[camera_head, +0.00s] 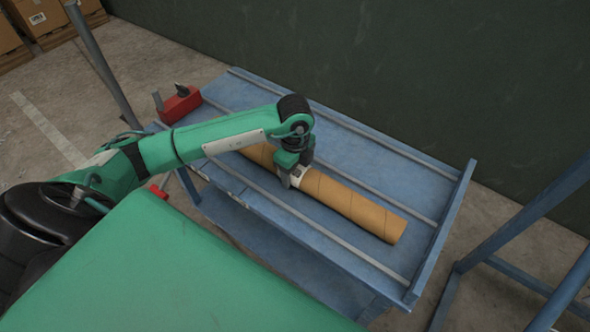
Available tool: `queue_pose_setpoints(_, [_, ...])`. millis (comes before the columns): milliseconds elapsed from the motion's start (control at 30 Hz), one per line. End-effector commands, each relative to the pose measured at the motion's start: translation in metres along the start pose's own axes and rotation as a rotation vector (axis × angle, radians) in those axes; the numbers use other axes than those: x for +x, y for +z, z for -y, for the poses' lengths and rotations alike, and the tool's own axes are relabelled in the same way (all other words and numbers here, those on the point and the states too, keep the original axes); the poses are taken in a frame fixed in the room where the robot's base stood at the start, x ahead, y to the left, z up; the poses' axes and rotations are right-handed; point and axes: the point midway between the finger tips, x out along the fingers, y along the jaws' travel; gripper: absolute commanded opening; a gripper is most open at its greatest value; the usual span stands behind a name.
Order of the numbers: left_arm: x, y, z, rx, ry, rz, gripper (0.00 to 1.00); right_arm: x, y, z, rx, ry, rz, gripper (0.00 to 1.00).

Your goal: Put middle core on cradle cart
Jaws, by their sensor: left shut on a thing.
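A long brown cardboard core (352,204) lies lengthwise on the blue cradle cart (390,160), between two of the raised rails on its top. My left gripper (292,178) is over the core near its middle and is shut on it from above. My left arm hides part of the core's far left portion. The fingertips are small and partly hidden against the core. I cannot tell whether the core's underside touches the cart's top. My right gripper is not in view.
A red object (179,104) sits at the cart's far left corner. A blue frame (510,240) stands at the right. A dark green wall (400,70) runs behind the cart. Cardboard boxes (38,18) stand at the upper left. Concrete floor is open at the left.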

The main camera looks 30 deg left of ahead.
Motion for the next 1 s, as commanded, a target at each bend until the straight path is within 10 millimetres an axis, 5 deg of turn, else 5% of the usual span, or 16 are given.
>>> queue_pose_setpoints(267, [0.001, 0.000, 0.001, 0.000, -0.002, -0.001, 0.16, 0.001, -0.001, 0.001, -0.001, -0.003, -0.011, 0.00])
queue_pose_setpoints(300, [0.001, 0.000, 0.000, 0.000, 0.000, -0.001, 0.63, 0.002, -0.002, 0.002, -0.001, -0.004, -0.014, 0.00])
queue_pose_setpoints(400, [0.001, 0.000, 0.000, 0.000, 0.000, -0.001, 0.81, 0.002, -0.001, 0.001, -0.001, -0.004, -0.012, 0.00])
queue_pose_setpoints(767, [-0.002, 0.000, 0.000, 0.000, -0.001, -0.001, 0.81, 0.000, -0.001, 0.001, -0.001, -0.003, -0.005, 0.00])
queue_pose_setpoints(1000, [-0.045, 0.000, 0.001, 0.000, -0.004, -0.001, 0.81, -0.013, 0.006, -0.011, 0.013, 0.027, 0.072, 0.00])
